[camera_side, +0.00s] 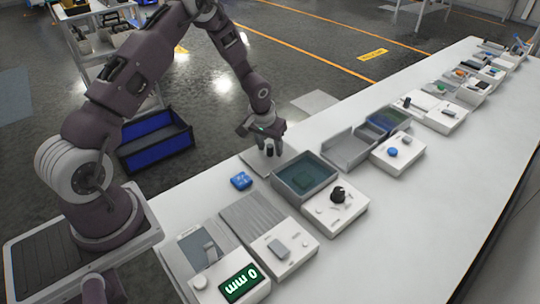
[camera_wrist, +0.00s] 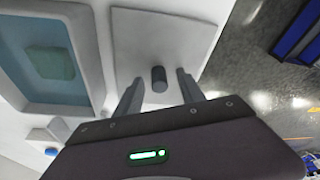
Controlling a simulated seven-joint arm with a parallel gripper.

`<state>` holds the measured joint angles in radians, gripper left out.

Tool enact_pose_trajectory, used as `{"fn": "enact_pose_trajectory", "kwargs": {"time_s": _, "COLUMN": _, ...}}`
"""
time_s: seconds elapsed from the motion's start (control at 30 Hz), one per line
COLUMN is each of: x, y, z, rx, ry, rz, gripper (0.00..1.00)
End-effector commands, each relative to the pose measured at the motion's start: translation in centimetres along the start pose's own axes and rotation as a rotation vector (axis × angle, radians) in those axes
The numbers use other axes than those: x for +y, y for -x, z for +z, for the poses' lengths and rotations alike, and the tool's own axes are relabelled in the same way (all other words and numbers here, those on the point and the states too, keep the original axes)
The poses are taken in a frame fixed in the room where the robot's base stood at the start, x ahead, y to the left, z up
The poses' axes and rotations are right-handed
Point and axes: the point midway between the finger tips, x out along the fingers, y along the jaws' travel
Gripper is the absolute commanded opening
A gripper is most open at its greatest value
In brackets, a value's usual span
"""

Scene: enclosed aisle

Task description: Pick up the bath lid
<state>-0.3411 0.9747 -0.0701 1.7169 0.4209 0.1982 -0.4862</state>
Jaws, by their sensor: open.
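The bath lid (camera_side: 258,181) is a flat, light grey square plate with a dark upright knob (camera_side: 269,150). It lies beside the grey bath (camera_side: 283,187), which holds teal liquid and a greenish block. In the wrist view the lid (camera_wrist: 190,38) fills the top middle, with its knob (camera_wrist: 159,79) below the plate's centre. My gripper (camera_side: 268,148) points down over the lid. In the wrist view my gripper (camera_wrist: 159,77) is open, one finger on each side of the knob, with gaps visible. Whether the fingertips reach down to the knob's height is hard to tell.
A small blue item (camera_side: 241,181) lies left of the lid. A unit with a black knob (camera_side: 340,194) adjoins the bath. More devices line the white bench to the far right. A blue bin (camera_side: 155,142) stands on the floor behind the bench.

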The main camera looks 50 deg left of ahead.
Motion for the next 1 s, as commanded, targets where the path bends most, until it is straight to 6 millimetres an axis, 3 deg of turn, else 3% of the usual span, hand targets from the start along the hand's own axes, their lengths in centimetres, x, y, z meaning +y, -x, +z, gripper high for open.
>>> {"fn": "enact_pose_trajectory", "kwargs": {"time_s": 0.17, "x": 0.0, "y": 0.0, "z": 0.0, "rx": 0.001, "ry": 0.0, "rz": 0.0, "gripper": 0.46}}
{"fn": "enact_pose_trajectory", "kwargs": {"time_s": 0.4, "x": 0.0, "y": 0.1, "z": 0.0, "rx": 0.001, "ry": 0.0, "rz": 0.0, "gripper": 0.0}}
{"fn": "enact_pose_trajectory", "kwargs": {"time_s": 0.77, "x": 0.0, "y": 0.5, "z": -0.2, "rx": 0.003, "ry": 0.0, "rz": 0.001, "gripper": 0.0}}
{"fn": "enact_pose_trajectory", "kwargs": {"time_s": 1.0, "x": 0.0, "y": 6.0, "z": -1.8, "rx": 0.008, "ry": 0.001, "rz": 0.001, "gripper": 0.0}}
